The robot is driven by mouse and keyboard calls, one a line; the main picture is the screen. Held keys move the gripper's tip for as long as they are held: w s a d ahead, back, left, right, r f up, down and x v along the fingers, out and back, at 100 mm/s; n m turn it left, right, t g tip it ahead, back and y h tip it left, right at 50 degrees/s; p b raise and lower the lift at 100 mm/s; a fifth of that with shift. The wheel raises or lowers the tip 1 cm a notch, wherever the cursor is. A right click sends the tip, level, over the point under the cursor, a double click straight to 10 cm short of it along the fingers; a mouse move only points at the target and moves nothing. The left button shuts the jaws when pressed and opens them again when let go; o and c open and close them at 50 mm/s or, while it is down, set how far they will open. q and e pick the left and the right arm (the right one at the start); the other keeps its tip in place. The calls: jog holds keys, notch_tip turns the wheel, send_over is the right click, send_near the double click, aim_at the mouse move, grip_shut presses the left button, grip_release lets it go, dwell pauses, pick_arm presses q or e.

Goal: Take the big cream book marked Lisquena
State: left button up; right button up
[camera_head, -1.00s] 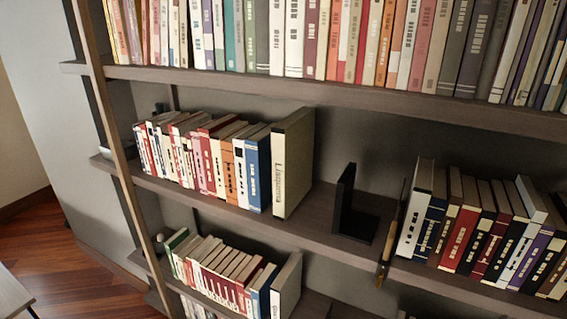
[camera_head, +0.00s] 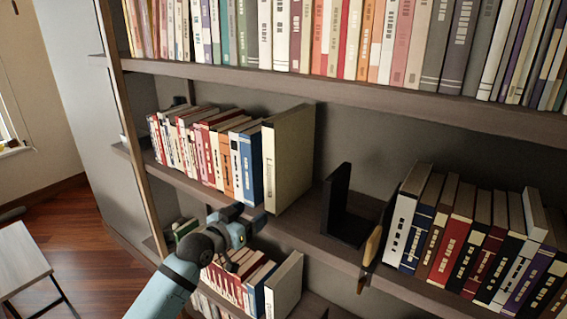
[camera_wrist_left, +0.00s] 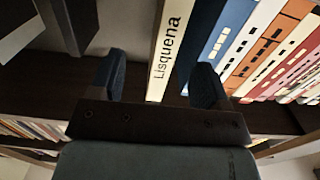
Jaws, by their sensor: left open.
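The big cream Lisquena book (camera_head: 290,158) stands upright at the right end of the book row on the middle shelf. Its spine with the dark lettering also shows in the left wrist view (camera_wrist_left: 167,50), between the two fingers. My left gripper (camera_head: 250,217) is open and empty, just in front of and below the lower part of the book's spine. In the left wrist view my left gripper (camera_wrist_left: 160,85) has its fingers spread on either side of the spine, apart from it. My right gripper is in neither view.
A blue book (camera_head: 250,165) stands right beside the cream book on its left. A black bookend (camera_head: 342,208) stands to the right, with free shelf between. More books (camera_head: 450,235) stand farther right. A full shelf (camera_head: 330,85) runs above; the lower shelf holds books (camera_head: 283,285).

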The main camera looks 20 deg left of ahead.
pick_arm(q)
send_near(271, 181)
jog(key=shift+t, duration=0.3)
jog(key=x, duration=0.4)
jog(key=p+x, duration=0.1)
jog(key=x, duration=0.3)
jog(key=shift+f, duration=0.2)
jog(key=p+x, duration=0.1)
jog(key=x, duration=0.1)
jog(key=r+p+x, duration=0.1)
jog(key=x, duration=0.2)
jog(key=shift+w+a, duration=0.15)
jog(key=shift+w, duration=0.35)
jog(key=shift+s, duration=0.1)
jog(key=shift+c, duration=0.9)
grip_shut()
jog(key=shift+r, duration=0.3)
